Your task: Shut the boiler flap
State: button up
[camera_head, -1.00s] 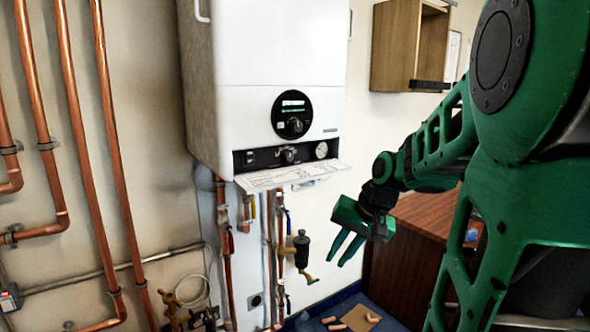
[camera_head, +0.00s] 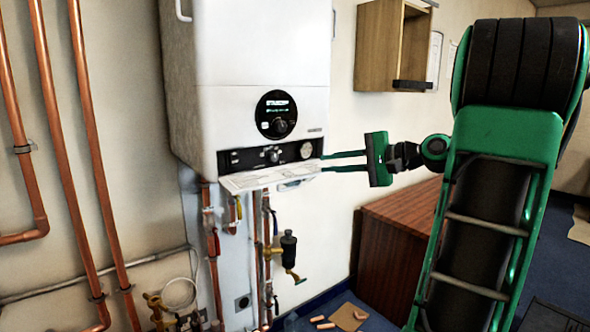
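The white boiler (camera_head: 245,55) hangs on the wall. Its flap (camera_head: 262,178) is folded down and juts out below the dark control strip (camera_head: 235,159), with printed markings on its upper face. My green gripper (camera_head: 323,163) is at the flap's right end, pointing left. Its two fingers are apart, one above the other, and their tips lie close to the flap's right edge. I cannot tell whether they touch it. Nothing shows between the fingers.
Copper pipes (camera_head: 85,150) run up the wall on the left. Pipes and valves (camera_head: 290,250) hang below the boiler. A wooden cabinet (camera_head: 395,240) stands below my arm at right, and an open wall box (camera_head: 380,45) hangs above. Pipe pieces lie on the floor.

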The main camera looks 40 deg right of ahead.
jog(key=x, duration=1)
jog(key=shift+w+a, duration=0.2)
jog(key=shift+w, duration=0.05)
grip_shut()
dwell(1.0)
grip_release()
jog(key=v, duration=1)
jog(key=shift+s, duration=0.3)
